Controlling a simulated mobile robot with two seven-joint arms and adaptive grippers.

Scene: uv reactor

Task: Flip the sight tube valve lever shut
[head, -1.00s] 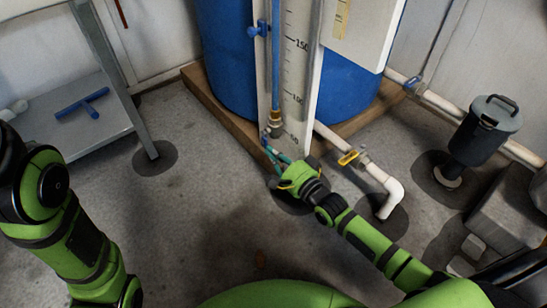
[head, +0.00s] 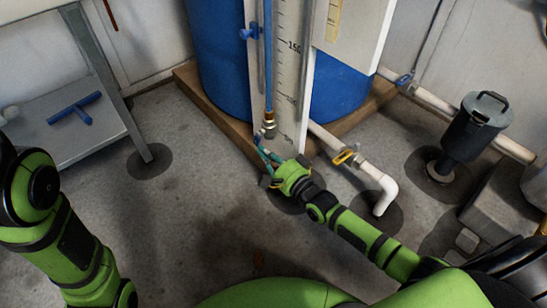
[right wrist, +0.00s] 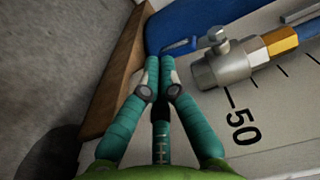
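The sight tube (head: 267,60) runs down a white scale board. At its foot is a metal valve with a brass nut (head: 268,118); the right wrist view shows its grey body (right wrist: 222,68) close up. A blue lever (right wrist: 180,47) lies left of the valve body, just beyond my fingertips. My right gripper (head: 260,141) reaches to the foot of the board. In the right wrist view its teal fingers (right wrist: 160,62) come together at the tips, with nothing visible between them. Whether they touch the lever cannot be told. Only my left arm shows, not its gripper.
A blue tank (head: 222,65) stands on a wooden base (head: 215,115) behind the board. A white pipe with a yellow-handled valve (head: 345,157) is right of my gripper. A grey shelf (head: 70,140) with a blue T-shaped tool (head: 75,107) stands left. Floor between is clear.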

